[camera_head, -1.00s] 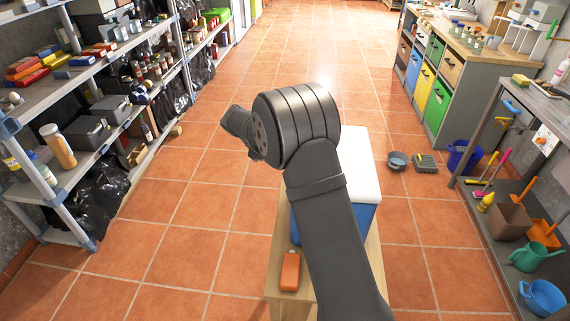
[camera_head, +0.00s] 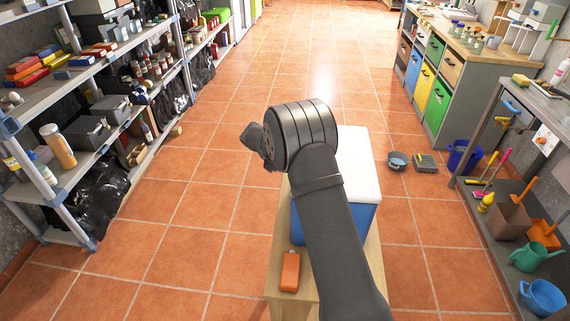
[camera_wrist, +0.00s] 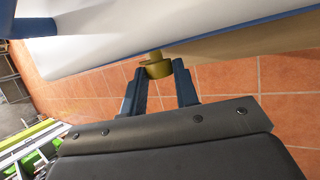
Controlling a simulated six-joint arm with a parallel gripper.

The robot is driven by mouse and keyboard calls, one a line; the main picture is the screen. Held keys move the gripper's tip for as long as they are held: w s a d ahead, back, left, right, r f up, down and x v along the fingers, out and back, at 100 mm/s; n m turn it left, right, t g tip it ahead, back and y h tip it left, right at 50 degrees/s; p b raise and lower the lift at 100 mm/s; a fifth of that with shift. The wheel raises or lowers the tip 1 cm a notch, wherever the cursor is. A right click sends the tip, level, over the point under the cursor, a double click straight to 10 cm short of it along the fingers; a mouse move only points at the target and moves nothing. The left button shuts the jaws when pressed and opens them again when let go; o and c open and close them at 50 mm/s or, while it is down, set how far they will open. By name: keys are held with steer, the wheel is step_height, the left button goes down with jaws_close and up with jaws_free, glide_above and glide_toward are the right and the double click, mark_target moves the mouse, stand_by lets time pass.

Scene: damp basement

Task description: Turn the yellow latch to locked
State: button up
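The yellow latch (camera_wrist: 157,68) shows in the wrist view as a small dull-yellow knob at the edge of the cooler's white lid (camera_wrist: 120,38). My gripper (camera_wrist: 160,72) is open, with one dark finger on each side of the latch at the fingertips. I cannot tell whether either finger touches it, nor which way the latch is turned. In the head view the cooler has a white lid (camera_head: 362,165) and a blue body (camera_head: 366,218). My arm covers part of it and hides the latch and fingertips there.
The cooler stands on a light wooden stand (camera_head: 374,262). An orange box-like object (camera_head: 290,272) lies on the stand left of my arm. A grey-blue bowl (camera_head: 397,161) is on the tiled floor at the right. Shelves (camera_head: 70,170) line the left; floor between is clear.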

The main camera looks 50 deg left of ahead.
steer(key=c, duration=0.4)
steer(key=shift+s+d+f+m+t+y, duration=0.15)
steer(key=shift+m+t+y, duration=0.15)
steer(key=shift+t+y, duration=0.65)
steer(key=o, duration=1)
